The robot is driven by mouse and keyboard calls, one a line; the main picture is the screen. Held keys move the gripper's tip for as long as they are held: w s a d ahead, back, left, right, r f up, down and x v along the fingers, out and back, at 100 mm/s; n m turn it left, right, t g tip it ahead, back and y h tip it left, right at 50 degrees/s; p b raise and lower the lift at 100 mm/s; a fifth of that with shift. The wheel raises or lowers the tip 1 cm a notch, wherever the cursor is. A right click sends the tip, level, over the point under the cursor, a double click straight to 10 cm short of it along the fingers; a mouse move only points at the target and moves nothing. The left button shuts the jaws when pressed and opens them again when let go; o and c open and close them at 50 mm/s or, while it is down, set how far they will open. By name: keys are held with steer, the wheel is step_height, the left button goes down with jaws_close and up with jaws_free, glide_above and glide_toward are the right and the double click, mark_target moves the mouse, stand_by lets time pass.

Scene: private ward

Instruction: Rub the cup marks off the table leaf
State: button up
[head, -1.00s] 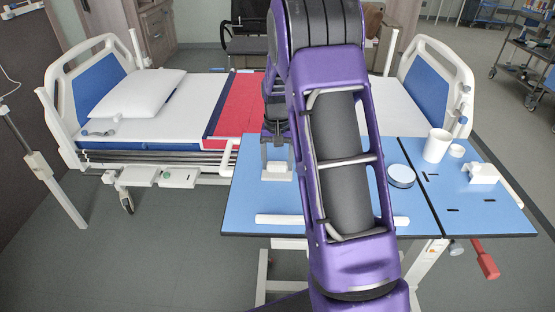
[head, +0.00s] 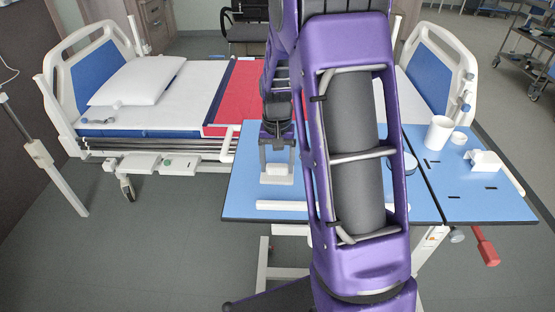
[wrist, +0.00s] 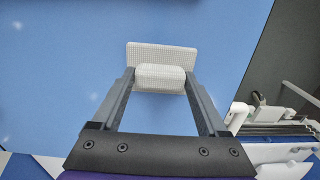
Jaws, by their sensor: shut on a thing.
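The table leaf (head: 245,190) is a flat blue top in front of the bed. My gripper (head: 277,164) reaches down over its left part, shut on a white pad (head: 277,175). In the wrist view my gripper (wrist: 160,79) has a finger at each side of the pad's raised block, and the wider textured pad (wrist: 160,50) sticks out beyond it. The pad appears to be at the leaf's surface, but contact cannot be told for sure. A few faint pale spots (wrist: 94,97) show on the blue in the wrist view; I cannot tell whether they are cup marks. My arm hides the leaf's middle.
A white bar (head: 281,206) lies along the leaf's front. The bed (head: 170,110) is behind.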

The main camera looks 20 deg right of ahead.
steer(key=shift+r, duration=0.15)
step_height(320, 180, up, 3)
steer(key=shift+r+p, duration=0.1)
steer(key=shift+p, duration=1.1)
steer(key=shift+r+p, duration=0.3)
steer(key=shift+r, duration=1)
steer(key=shift+r, duration=1.5)
